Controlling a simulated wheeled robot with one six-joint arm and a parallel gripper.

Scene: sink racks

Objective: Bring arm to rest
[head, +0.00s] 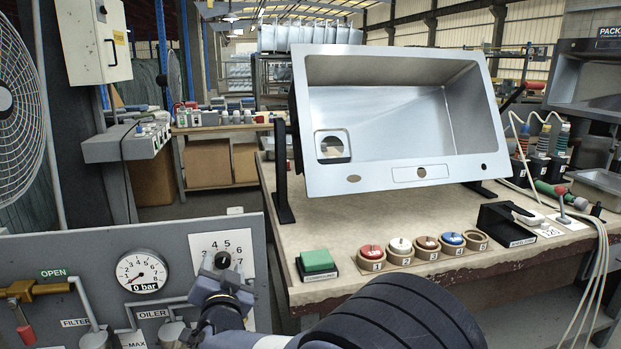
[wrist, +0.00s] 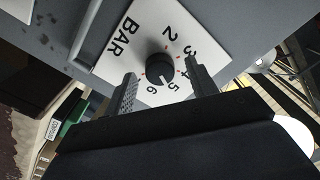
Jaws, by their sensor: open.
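My gripper (wrist: 161,78) is open in the wrist view, one finger on each side of a black round knob (wrist: 160,65). The jaws hold nothing; whether a finger touches the knob I cannot tell. The knob sits on a white BAR dial plate (wrist: 205,22) with printed numbers, and its pale mark points between 5 and 6. In the head view the knob (head: 223,260) shows on the grey panel's dial plate (head: 232,243), just above my arm (head: 222,295).
The grey panel (head: 90,250) carries a gauge (head: 141,271) marked 0 bar and a brass valve (head: 18,290) below OPEN. At right, a workbench (head: 345,205) holds a tilted metal sink (head: 400,120), a green block (head: 317,260) and several numbered pots. A fan (head: 18,110) stands at left.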

